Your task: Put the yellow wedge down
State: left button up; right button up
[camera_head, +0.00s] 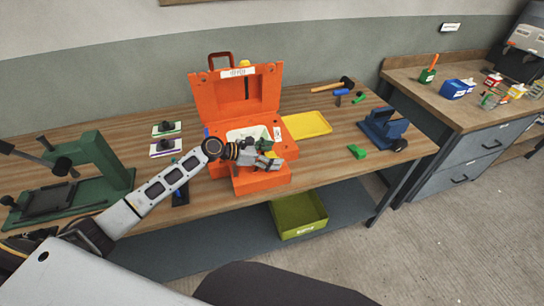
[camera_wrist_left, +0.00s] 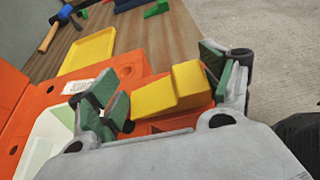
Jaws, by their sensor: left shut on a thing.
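My left gripper (camera_head: 268,158) is over the front part of the open orange case (camera_head: 262,179) on the workbench. In the left wrist view the yellow wedge (camera_wrist_left: 172,90) sits between the green-padded fingers of the gripper (camera_wrist_left: 166,94), which is shut on it. The orange case (camera_wrist_left: 43,98) shows below and beside the wedge; I cannot tell whether the wedge touches it. In the head view the wedge is mostly hidden by the gripper. My right gripper is not in view.
A yellow tray (camera_head: 306,125) lies right of the case, with a hammer (camera_head: 335,86) behind it. A blue vise-like device (camera_head: 384,128) and a green block (camera_head: 357,151) stand farther right. A green press (camera_head: 97,168) is at the left. Bare bench top lies around the green block.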

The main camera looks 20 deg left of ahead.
pick_arm(q)
jog(key=shift+f, duration=0.3)
jog(key=shift+f, duration=0.1)
jog(key=o, duration=1)
jog(key=shift+a, duration=0.1)
jog(key=shift+b+v, duration=0.3)
jog(key=shift+v, duration=5.65)
jog(key=shift+s, duration=0.1)
